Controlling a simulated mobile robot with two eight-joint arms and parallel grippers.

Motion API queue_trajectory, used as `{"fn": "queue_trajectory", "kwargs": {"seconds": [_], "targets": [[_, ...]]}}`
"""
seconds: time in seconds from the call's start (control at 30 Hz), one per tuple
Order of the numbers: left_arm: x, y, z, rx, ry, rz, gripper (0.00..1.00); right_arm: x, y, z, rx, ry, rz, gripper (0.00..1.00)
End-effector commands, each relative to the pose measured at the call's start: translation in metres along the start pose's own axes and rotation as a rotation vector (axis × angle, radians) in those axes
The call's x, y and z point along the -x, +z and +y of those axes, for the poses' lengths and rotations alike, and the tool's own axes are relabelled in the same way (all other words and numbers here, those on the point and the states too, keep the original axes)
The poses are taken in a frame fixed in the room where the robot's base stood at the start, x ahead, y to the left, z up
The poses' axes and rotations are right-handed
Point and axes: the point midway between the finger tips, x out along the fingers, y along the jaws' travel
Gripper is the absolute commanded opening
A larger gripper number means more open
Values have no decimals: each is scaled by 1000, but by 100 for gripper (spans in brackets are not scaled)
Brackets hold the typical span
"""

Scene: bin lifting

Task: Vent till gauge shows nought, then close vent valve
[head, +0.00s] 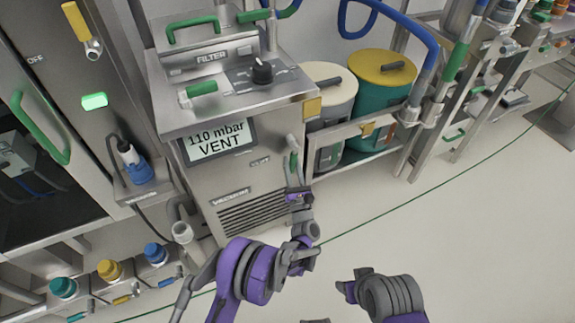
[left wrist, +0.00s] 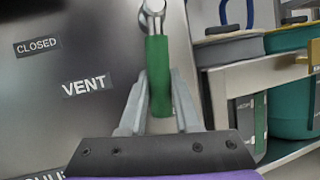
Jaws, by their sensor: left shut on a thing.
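The gauge (head: 217,139) is a display on the front of the steel vacuum unit and reads "110 mbar VENT". The vent valve's green handle (head: 294,162) is on the unit's right front edge; in the left wrist view the handle (left wrist: 159,78) hangs down from its metal pivot. The "CLOSED" label (left wrist: 38,46) is to its left, and the "VENT" label (left wrist: 87,86) is left of the handle too. My left gripper (head: 297,181) is shut on the handle's lower part, a grey finger on each side (left wrist: 160,103).
A black knob (head: 262,71) and green handles are on the unit's top. A white drum (head: 331,80) and a teal drum with yellow lid (head: 383,68) stand on a low cart at right. Several capped bottles (head: 110,270) are at lower left.

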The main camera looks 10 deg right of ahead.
Motion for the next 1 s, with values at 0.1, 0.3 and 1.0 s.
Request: {"fn": "queue_trajectory", "kwargs": {"seconds": [0.1,0.3,1.0], "targets": [[-1,0,-6,52,19,-10,0,0,0,0,0,0,0,57],[-2,0,-11,106,40,-21,0,0,0,0,0,0,0,57],[-3,0,-12,123,48,-26,61,0,0,0,0,0,0,57]]}}
